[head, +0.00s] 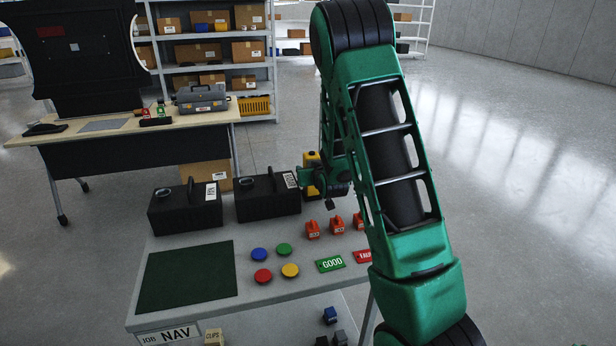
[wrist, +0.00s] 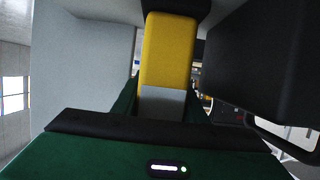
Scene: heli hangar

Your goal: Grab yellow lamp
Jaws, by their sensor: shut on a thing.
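The yellow lamp (wrist: 167,52) fills the upper middle of the wrist view, yellow with a grey lower part and a dark part above. In the head view the yellow lamp (head: 312,160) shows partly behind my green gripper (head: 322,180), at the back right of the cart. My gripper is shut on the lamp. My arm hides part of the lamp, and I cannot tell whether the lamp touches the cart top.
The cart (head: 190,313) carries two black boxes (head: 185,207), a dark green mat (head: 188,272), several coloured discs (head: 290,270), small orange items (head: 312,230) and a green GOOD tag (head: 330,264). A desk (head: 130,128) stands behind left. The floor at right is clear.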

